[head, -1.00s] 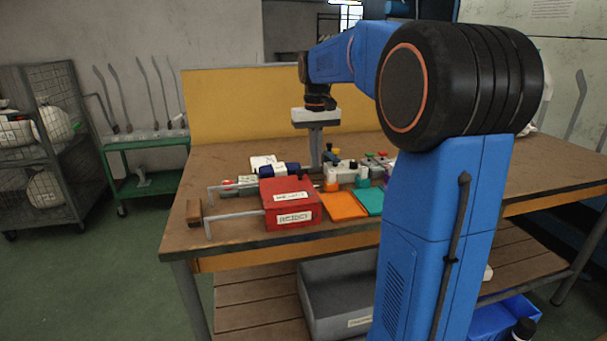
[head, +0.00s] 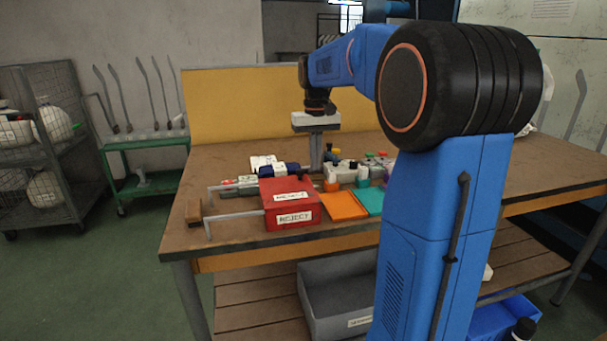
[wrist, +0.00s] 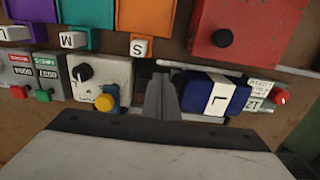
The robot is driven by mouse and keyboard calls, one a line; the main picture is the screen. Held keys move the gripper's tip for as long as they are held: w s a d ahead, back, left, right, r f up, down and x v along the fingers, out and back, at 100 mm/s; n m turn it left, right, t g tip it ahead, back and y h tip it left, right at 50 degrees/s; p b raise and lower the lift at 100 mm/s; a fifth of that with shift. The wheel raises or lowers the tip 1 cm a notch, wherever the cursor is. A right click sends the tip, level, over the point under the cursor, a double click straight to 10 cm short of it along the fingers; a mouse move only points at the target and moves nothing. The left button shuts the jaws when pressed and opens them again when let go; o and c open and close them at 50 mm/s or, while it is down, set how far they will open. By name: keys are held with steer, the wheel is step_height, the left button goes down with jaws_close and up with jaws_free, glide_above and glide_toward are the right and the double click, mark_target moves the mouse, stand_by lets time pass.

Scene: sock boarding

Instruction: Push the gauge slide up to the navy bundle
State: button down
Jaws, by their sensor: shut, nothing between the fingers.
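The navy bundle (wrist: 207,92) has a white band marked L and lies just right of my fingers in the wrist view. It also shows in the head view (head: 272,170), behind the red box. My gripper (wrist: 164,92) is shut and empty, fingers pointing down between the navy bundle and a pale box with knobs. It stands very close to the bundle; contact is unclear. In the head view my gripper (head: 316,168) is low over the bench. A labelled block with a red knob (wrist: 281,97) beyond the bundle may belong to the gauge; I cannot identify the slide for certain.
The red REJECT box (head: 290,203) stands in front of the bundle. The pale box (wrist: 100,78) with black and yellow knobs is close on my fingers' other side. Orange (head: 344,206) and teal (head: 369,201) pads lie beside the red box. The bench's right part is clear.

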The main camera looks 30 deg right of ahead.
steer(key=shift+w+a, duration=0.25)
steer(key=shift+a, duration=0.45)
stand_by(1.1)
steer(key=shift+s+d, duration=0.15)
steer(key=shift+d, duration=0.35)
step_height(320, 180, up, 7)
stand_by(1.1)
steer(key=shift+s+d, duration=0.1)
stand_by(0.4)
